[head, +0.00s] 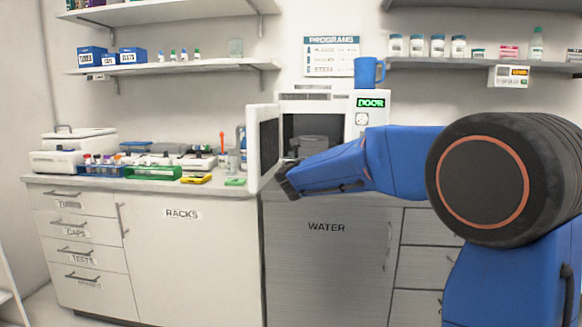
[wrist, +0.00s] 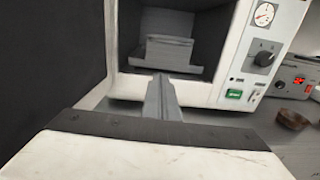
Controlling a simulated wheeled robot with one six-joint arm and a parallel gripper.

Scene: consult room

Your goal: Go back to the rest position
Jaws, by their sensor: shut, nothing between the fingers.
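My gripper (wrist: 160,80) is shut and empty; its grey fingers lie together in the wrist view. They point at the open chamber of a white machine (wrist: 225,50), toward a grey block (wrist: 168,52) inside. I cannot tell whether the fingertips touch the block. In the head view my blue arm reaches left across the front of the machine (head: 350,105), whose display reads DOOR. The dark wrist end (head: 287,183) is beside the machine's open door (head: 263,147). The fingers are not clear in that view.
The open door stands close on the left of my wrist. A blue mug (head: 367,72) stands on the machine. Tube racks (head: 153,172) and small items crowd the counter to the left. Shelves (head: 480,64) with jars hang above. A brown round dish (wrist: 292,119) is at the right.

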